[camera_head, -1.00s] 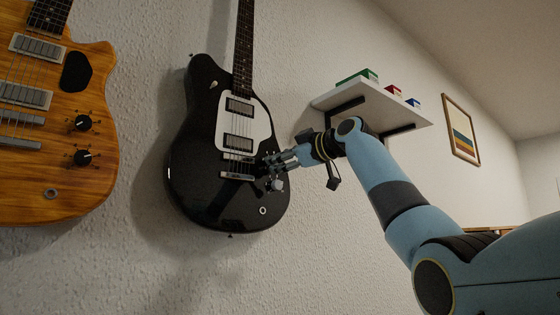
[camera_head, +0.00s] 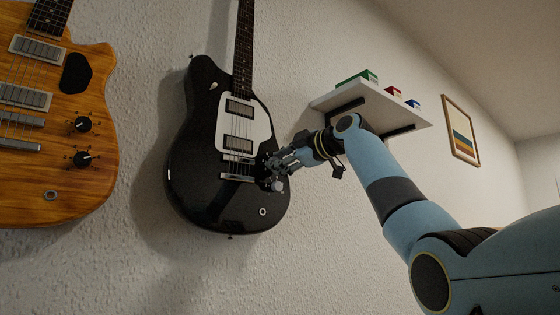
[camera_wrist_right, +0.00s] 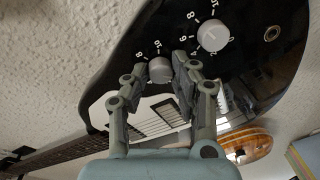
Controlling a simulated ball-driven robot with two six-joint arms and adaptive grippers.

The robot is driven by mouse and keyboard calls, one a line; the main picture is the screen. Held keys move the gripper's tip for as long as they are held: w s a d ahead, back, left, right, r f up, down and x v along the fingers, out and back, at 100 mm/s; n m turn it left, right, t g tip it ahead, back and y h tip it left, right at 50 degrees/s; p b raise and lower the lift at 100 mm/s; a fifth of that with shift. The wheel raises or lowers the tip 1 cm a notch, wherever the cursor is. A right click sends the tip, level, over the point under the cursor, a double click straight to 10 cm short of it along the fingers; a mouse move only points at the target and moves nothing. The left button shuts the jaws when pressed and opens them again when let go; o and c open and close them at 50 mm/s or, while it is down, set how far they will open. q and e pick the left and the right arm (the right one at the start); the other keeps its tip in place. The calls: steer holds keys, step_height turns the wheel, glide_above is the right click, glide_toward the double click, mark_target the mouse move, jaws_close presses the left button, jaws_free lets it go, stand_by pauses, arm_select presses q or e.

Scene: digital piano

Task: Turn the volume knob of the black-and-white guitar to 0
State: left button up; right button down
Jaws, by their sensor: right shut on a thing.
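The black-and-white guitar (camera_head: 205,190) hangs on the wall, with a black body and white pickguard. My right gripper (camera_head: 270,166) is at its lower right side. In the right wrist view, my right gripper (camera_wrist_right: 161,67) is shut on a pale round knob (camera_wrist_right: 160,73), one finger on each side. White numbers such as 8 and 10 show around this knob; its pointer and exact setting are hidden. A second pale knob (camera_wrist_right: 212,36) with a number dial sits beside it, clear of the fingers. I cannot read which knob is volume. My left gripper is not in view.
A wooden guitar (camera_head: 60,185) with two black knobs hangs at the left. A white shelf (camera_head: 375,105) with small coloured boxes is above my right forearm. A framed striped picture (camera_head: 461,130) hangs farther right. The wall below the black guitar is clear.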

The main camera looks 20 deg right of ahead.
steer(key=shift+f, duration=0.15)
steer(key=c, duration=1.1)
jaws_free()
steer(key=shift+w, duration=0.15)
steer(key=shift+o, duration=0.2)
steer(key=v, duration=1.2)
